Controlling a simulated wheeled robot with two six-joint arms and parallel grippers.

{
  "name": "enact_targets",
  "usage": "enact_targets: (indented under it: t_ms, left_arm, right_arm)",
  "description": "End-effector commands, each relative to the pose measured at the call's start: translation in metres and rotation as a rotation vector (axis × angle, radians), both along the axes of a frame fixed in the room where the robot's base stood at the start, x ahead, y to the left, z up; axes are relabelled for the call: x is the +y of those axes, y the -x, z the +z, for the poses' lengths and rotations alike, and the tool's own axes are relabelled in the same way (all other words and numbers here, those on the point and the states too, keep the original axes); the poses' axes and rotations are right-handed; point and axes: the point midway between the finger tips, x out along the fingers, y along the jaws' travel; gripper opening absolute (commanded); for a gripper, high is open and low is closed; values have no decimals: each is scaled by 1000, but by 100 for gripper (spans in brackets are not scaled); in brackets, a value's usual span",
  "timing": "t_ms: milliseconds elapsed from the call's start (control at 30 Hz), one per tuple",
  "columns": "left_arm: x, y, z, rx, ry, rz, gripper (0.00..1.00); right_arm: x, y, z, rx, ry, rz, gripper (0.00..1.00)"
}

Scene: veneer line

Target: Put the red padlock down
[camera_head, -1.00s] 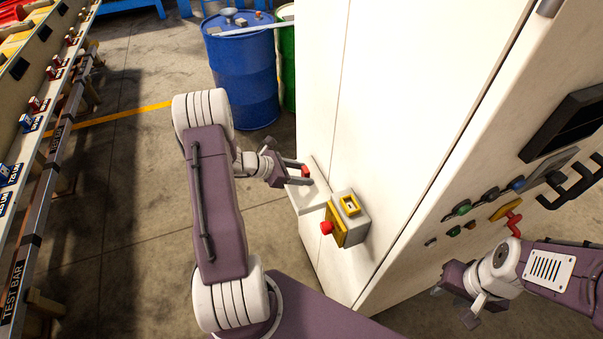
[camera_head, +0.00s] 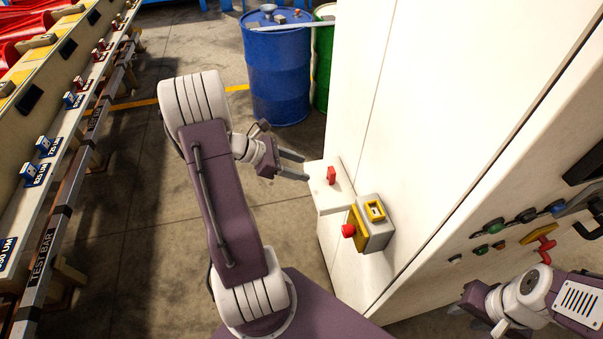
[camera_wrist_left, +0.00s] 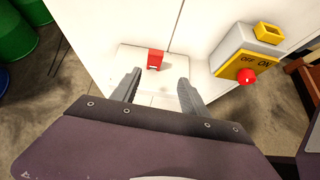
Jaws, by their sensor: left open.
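The red padlock (camera_head: 331,175) stands on a small white shelf (camera_head: 334,203) on the side of the white cabinet. It also shows in the left wrist view (camera_wrist_left: 155,59), on the shelf beyond my fingertips. My left gripper (camera_head: 293,166) is open and empty, to the left of the padlock and apart from it. In the left wrist view its two fingers (camera_wrist_left: 158,88) point toward the shelf with a gap between them. My right gripper (camera_head: 482,318) is at the lower right, in front of the cabinet's panel; its fingers are too unclear to read.
A grey and yellow switch box (camera_head: 374,222) with a red button sits on the cabinet (camera_head: 420,130) right beside the shelf. A blue drum (camera_head: 278,75) and a green drum (camera_head: 323,65) stand behind. A long rail bench (camera_head: 75,130) runs along the left. The floor between is clear.

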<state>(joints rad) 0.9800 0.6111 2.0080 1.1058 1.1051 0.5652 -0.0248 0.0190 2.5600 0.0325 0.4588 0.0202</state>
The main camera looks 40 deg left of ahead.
Motion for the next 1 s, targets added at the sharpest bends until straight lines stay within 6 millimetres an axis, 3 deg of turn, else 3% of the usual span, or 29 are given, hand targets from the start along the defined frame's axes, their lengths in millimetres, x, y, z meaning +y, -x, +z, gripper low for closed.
enact_targets:
  t_ms: [67,200,333,500,667,1000]
  left_arm:
    - [-36,8,-5,23,-99,-175,52]
    - [-116,59,-23,15,-473,-809,52]
    - [-144,100,-29,-138,-838,-1432,52]
    - [-158,111,-24,-381,-1131,-1941,52]
    - [-164,111,-22,-475,-1215,-2087,52]
    - [-163,111,-22,-473,-1214,-2085,52]
  right_arm:
    - [0,0,0,0,0,0,36]
    - [0,0,0,0,0,0,36]
    - [0,0,0,0,0,0,36]
    - [0,0,0,0,0,0,36]
    - [0,0,0,0,0,0,36]
    - [0,0,0,0,0,0,36]
